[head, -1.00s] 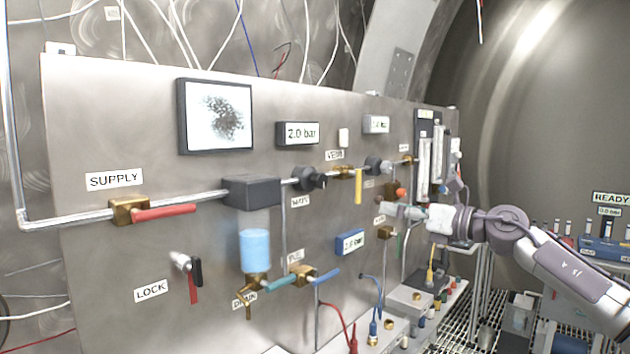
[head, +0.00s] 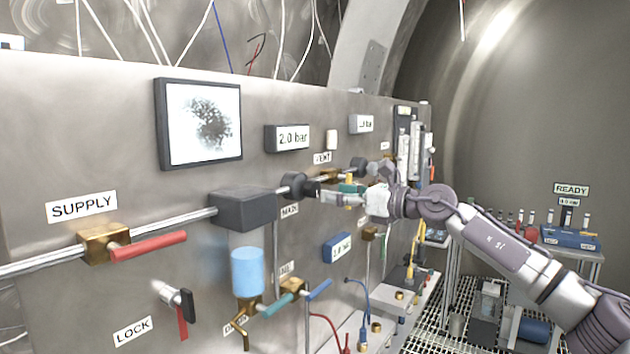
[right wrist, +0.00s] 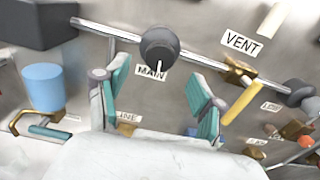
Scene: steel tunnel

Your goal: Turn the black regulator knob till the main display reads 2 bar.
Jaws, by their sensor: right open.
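The black regulator knob (head: 301,186) sits on the steel pipe, right of a dark grey box, with the MAIN label below it. In the right wrist view the knob (right wrist: 160,48) has a white mark pointing downward. My right gripper (head: 342,193) is just right of the knob in the head view. In the right wrist view its teal-padded fingers (right wrist: 158,92) are open and empty, spread below the knob and apart from it. My left gripper is not in view.
A yellow handle (right wrist: 242,103) by the VENT label is close to the right finger. A red SUPPLY handle (head: 148,245), a blue cylinder (head: 247,271) and a red LOCK lever (head: 182,322) are on the panel to the left. A second, smaller display (head: 361,124) is partly legible.

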